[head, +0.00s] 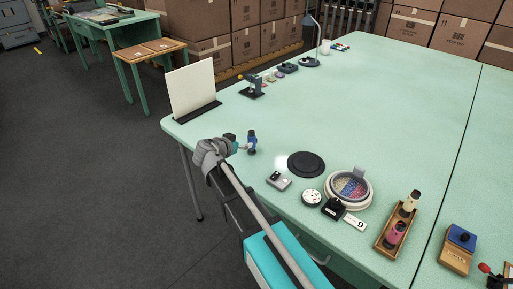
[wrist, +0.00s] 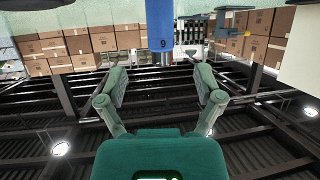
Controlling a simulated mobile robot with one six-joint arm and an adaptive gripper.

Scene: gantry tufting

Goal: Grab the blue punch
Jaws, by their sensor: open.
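The blue punch (head: 252,145) stands upright near the left front edge of the pale green table (head: 300,110). It is a small blue cylinder with dark ends. My gripper (head: 241,147) is just left of it, low over the table, pointing toward it. In the wrist view, which looks upside down, the blue punch (wrist: 160,26) shows a number and is cut off at the top edge. My gripper (wrist: 161,85) is open there, with its two green fingers apart and nothing between them. The punch lies straight ahead, past the fingertips.
A black disc (head: 306,164), a grey box (head: 279,181), a white dial (head: 312,197) and a bowl of coloured beads (head: 370,202) stand to the right. A wooden tray (head: 381,243) holds a cream and a pink punch. A white panel (head: 192,88) stands behind left.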

